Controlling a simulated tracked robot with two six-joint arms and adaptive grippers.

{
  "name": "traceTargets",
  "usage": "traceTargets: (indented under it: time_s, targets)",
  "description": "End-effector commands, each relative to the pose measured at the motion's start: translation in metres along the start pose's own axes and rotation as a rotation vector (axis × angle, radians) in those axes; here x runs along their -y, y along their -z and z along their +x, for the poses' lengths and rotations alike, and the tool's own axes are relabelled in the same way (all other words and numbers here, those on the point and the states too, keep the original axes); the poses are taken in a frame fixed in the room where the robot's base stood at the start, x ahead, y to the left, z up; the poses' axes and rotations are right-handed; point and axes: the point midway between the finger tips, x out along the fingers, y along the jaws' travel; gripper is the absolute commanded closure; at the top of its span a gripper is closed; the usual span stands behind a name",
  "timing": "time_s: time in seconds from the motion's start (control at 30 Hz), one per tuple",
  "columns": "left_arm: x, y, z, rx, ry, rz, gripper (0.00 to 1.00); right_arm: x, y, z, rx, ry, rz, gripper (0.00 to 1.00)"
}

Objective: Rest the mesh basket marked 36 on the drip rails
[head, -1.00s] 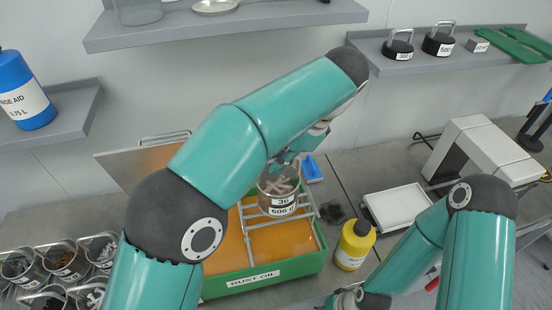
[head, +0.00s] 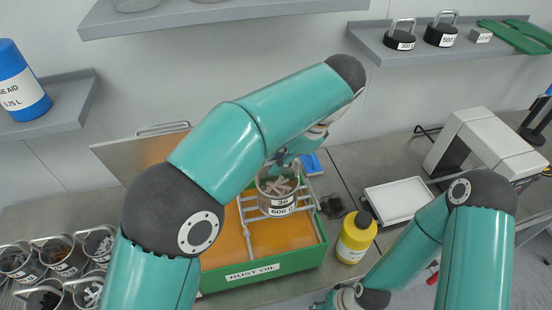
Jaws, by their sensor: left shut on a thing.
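The mesh basket marked 36 (head: 280,203) holds pale pieces and carries a second label reading 606 g. It is upright over the green rust oil tank (head: 263,269), which holds orange liquid. The drip rails (head: 312,196) are thin metal bars across the tank, showing behind and beside the basket. I cannot tell whether the basket's bottom touches them. My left gripper (head: 284,163) is shut on the basket's top, its fingers partly hidden by my arm. My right gripper (head: 320,305) is at the bottom edge, mostly cut off.
The tank's lid (head: 140,155) stands open behind it. A yellow bottle (head: 355,240) stands close to the tank's right. A white tray (head: 397,200) and white device (head: 485,145) are further right. Several other mesh baskets (head: 60,262) stand at left. Shelves run along the wall.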

Motion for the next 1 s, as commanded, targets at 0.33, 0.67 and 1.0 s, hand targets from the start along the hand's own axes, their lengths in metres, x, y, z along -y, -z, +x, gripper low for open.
traceTargets:
  time_s: [0.33,0.67,1.0]
  targets:
    - [-0.0001,0.0004,0.0017,-0.001,0.002,-0.002,1.0,-0.0004,0.0,0.0011,0.0,0.0,0.0,0.63]
    - [-0.0004,0.0009,0.0023,-0.001,0.001,-0.001,0.62,-0.0004,0.0,0.0012,0.0,0.0,0.0,0.63]
    - [-0.0006,0.0012,0.003,0.0,-0.001,0.0,0.62,-0.0005,0.0,0.0012,0.0,0.0,0.0,0.63]
